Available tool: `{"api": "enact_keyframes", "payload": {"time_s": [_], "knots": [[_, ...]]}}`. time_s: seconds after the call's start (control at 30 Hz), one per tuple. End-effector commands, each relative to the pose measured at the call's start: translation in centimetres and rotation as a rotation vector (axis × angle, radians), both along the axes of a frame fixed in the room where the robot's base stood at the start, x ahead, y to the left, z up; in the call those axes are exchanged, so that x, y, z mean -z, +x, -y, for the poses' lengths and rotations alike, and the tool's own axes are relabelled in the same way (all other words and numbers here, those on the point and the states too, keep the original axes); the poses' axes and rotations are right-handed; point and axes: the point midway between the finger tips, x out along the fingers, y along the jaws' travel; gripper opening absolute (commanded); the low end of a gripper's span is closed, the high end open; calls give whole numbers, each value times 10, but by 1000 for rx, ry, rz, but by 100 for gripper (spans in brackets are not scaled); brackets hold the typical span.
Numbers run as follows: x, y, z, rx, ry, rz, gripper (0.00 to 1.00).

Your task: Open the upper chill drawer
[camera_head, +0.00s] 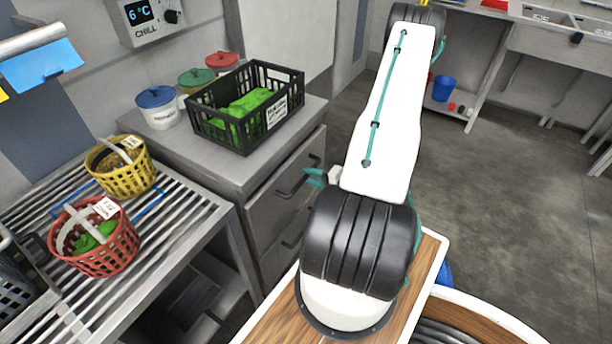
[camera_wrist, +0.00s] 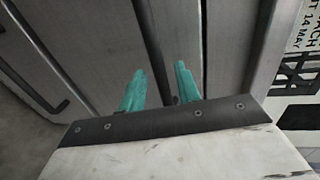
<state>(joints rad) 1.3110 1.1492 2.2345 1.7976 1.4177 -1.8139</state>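The upper chill drawer (camera_head: 277,206) is the top drawer of a grey unit and looks closed, its front flush. Its dark bar handle (camera_head: 291,189) shows beside my gripper (camera_head: 315,177) in the head view. In the wrist view the upper handle (camera_wrist: 150,40) runs between the two teal fingers of my gripper (camera_wrist: 160,88). The fingers stand apart with gaps beside the bar, so my gripper looks open around the handle. Whether a finger touches it is hard to tell. The lower handle (camera_wrist: 38,88) shows at the left in the wrist view.
A black crate of greens (camera_head: 282,106) and lidded pots (camera_head: 157,107) stand on the unit. A slatted rack (camera_head: 180,222) with a red basket (camera_head: 108,257) and a yellow basket (camera_head: 137,181) adjoins it at left. Open floor (camera_head: 490,185) lies to the right.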

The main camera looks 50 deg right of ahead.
Motion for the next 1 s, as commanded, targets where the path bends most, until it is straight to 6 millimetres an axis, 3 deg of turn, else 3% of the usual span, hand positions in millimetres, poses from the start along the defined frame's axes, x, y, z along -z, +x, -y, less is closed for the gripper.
{"api": "enact_keyframes", "payload": {"time_s": [0.2,0.5,0.63,0.87,1.0], "knots": [[4,21,-4,-4,1,0,33],[5,24,-3,-2,0,0,33],[5,24,-3,-2,0,0,0],[5,22,-2,-1,1,0,0],[5,10,4,12,2,0,0]]}}
